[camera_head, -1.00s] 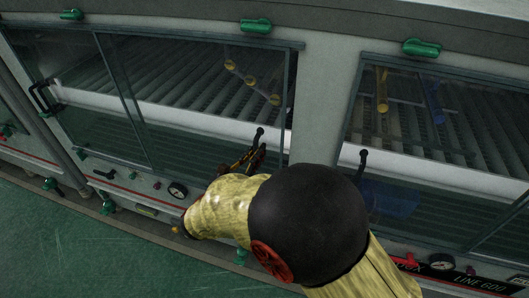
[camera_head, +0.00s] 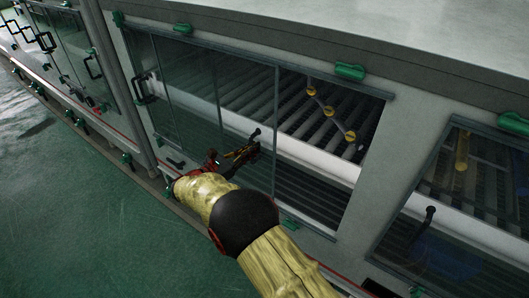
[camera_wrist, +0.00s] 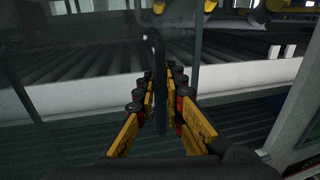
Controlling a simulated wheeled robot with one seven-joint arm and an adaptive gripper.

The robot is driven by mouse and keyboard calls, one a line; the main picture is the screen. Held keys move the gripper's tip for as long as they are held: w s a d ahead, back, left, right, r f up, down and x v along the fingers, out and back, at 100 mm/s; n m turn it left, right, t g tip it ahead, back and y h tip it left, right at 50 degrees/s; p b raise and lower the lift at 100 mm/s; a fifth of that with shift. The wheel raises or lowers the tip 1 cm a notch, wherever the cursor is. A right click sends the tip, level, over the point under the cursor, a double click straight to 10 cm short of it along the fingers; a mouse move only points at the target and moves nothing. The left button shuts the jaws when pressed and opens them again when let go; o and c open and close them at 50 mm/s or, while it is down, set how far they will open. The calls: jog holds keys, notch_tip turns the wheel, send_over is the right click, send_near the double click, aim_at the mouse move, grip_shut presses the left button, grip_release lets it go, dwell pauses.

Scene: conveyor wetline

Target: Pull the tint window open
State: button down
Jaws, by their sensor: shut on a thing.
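The tint window (camera_head: 215,110) is a framed dark glass pane on the front of the grey machine. Its right edge stands well left of the right end of the opening, so a wide gap shows there. Its black bar handle (camera_head: 255,134) is near that right edge. My gripper (camera_head: 243,153) is shut on the handle. In the wrist view the yellow fingers of my gripper (camera_wrist: 163,92) lie on both sides of the upright handle (camera_wrist: 155,45).
Rollers and a linkage with yellow discs (camera_head: 329,110) show through the gap. A neighbouring window (camera_head: 465,190) with its own black handle (camera_head: 425,218) is at the right. Green latches (camera_head: 350,71) line the top. Green floor (camera_head: 90,210) is free at the left.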

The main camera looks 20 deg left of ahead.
jog(key=shift+w+a, duration=0.25)
jog(key=shift+a, duration=0.45)
jog(key=shift+w+a, duration=0.25)
jog(key=shift+a, duration=0.45)
jog(key=c, duration=1.9)
grip_release()
jog(key=v, duration=1.2)
jog(key=shift+f, duration=0.1)
